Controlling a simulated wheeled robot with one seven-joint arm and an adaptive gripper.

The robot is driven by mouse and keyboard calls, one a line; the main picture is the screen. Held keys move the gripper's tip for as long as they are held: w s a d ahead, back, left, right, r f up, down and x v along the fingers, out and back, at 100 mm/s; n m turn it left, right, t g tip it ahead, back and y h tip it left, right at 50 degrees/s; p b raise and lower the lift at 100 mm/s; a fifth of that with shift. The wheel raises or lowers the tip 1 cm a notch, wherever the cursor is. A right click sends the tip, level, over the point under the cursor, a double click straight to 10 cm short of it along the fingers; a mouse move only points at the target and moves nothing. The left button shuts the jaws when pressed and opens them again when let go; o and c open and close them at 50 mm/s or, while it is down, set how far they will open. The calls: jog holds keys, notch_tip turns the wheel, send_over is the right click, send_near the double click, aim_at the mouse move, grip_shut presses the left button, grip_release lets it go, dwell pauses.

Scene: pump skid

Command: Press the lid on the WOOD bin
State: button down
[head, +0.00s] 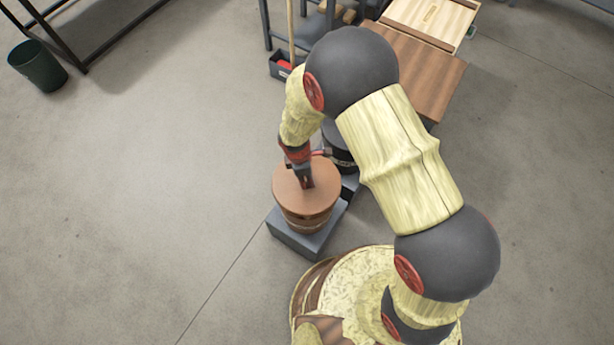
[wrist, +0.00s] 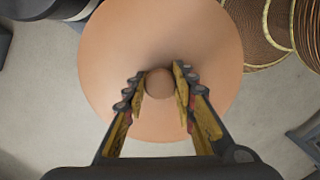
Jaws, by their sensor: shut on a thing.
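A round brown wooden bin (head: 306,217) stands upright on a grey block. Its tan round lid (head: 290,197) covers its top; the lid also fills the middle of the wrist view (wrist: 110,50). A small round knob (wrist: 160,83) sticks up at the lid's centre. My gripper (head: 307,184) is over the lid, with its two fingers on either side of the knob, shut on it. In the head view the fingers hide the knob. I cannot tell whether the lid is fully seated on the rim.
The grey block (head: 290,240) under the bin extends back to a black bin (head: 341,158), partly hidden by my arm. A wooden-topped table (head: 430,75) stands behind. A dark green bucket (head: 37,66) is at far left. The floor left of the bin is clear.

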jog(key=shift+f+b, duration=1.85)
jog(key=shift+f, duration=0.25)
jog(key=shift+f+b, duration=0.5)
jog(key=shift+f, duration=0.5)
jog(key=shift+p, duration=0.45)
jog(key=shift+f, duration=0.15)
dwell(0.5)
jog(key=c, duration=1.4)
grip_release()
jog(key=o, duration=0.4)
jog(key=shift+o, duration=0.5)
jog(key=shift+p, duration=0.3)
